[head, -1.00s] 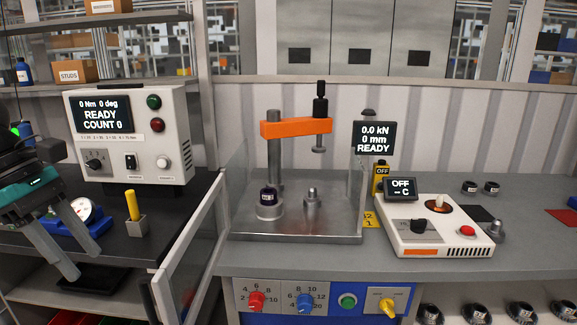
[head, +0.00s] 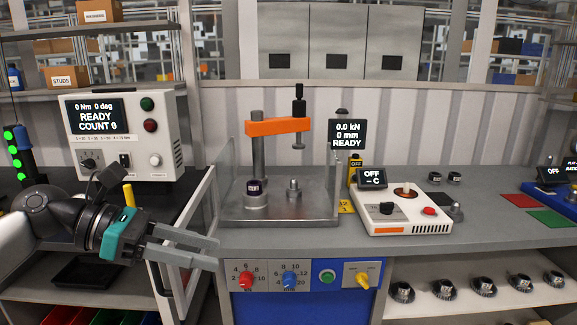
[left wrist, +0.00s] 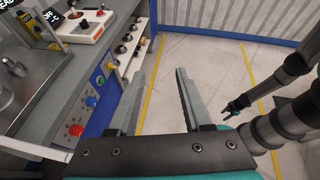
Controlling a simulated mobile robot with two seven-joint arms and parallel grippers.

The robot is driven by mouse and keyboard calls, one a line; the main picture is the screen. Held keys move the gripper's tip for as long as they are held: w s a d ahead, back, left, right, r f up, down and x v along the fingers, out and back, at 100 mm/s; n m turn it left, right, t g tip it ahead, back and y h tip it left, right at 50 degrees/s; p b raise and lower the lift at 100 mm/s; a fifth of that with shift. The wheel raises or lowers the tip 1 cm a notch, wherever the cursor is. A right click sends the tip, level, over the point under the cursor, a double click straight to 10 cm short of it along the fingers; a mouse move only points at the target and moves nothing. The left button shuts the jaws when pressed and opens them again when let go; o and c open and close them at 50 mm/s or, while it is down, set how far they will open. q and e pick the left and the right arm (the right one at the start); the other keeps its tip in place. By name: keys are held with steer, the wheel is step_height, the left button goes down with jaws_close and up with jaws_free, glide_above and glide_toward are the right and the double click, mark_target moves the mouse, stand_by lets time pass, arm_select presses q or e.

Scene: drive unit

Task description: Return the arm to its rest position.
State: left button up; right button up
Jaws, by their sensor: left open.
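My left arm comes in from the left in the head view, and its teal-bodied gripper (head: 192,248) is open and empty. It points right, in front of the black bench and the open press door (head: 190,245), left of the blue control panel. In the left wrist view the two grey fingers (left wrist: 155,105) are spread apart with only floor between them. My other arm shows at the right of the left wrist view, with its dark gripper (left wrist: 236,110) over the floor; whether its jaws are open is too small to tell.
The press (head: 275,180) with its orange arm stands on the grey bench. A white heater box (head: 403,212) stands to its right. The torque controller (head: 125,135) is at the left. Control knobs (head: 290,280) are close to the left gripper. Open floor (left wrist: 200,58) shows beyond the bench.

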arm_select(q)
steer(key=w+d+r+n+t+h, duration=0.35)
steer(key=n+t, duration=0.85)
steer(key=n, duration=0.5)
steer(key=s+a+f+n+t+y, duration=0.1)
steer(key=a+f+n+y, duration=0.3)
steer(key=f+n+y, duration=0.55)
steer(key=a+f+n+t+y, duration=0.1)
steer(key=a+f+n+y, duration=0.45)
steer(key=n, duration=0.75)
steer(key=s+d+f+n+g+y, duration=0.1)
steer(key=s+d+f+n+g, duration=0.1)
steer(key=s+f+n+g, duration=0.65)
steer(key=s+d+f+n+g+y, duration=0.15)
steer(key=s+f+g, duration=0.35)
steer(key=s+f, duration=0.8)
steer(key=s+f+m+g+h, duration=0.1)
steer(key=s+f, duration=0.1)
steer(key=f, duration=0.8)
steer(key=s+f, duration=0.3)
steer(key=f, duration=0.7)
steer(key=s+a+f+g, duration=0.1)
steer(key=s+a+f, duration=0.1)
steer(key=s+f, duration=1)
steer(key=shift+s+a+f, duration=0.35)
steer(key=shift+s+a, duration=0.05)
steer(key=shift+s, duration=0.85)
arm_select(e)
steer(key=shift+s+f, duration=0.1)
steer(key=shift+s, duration=0.75)
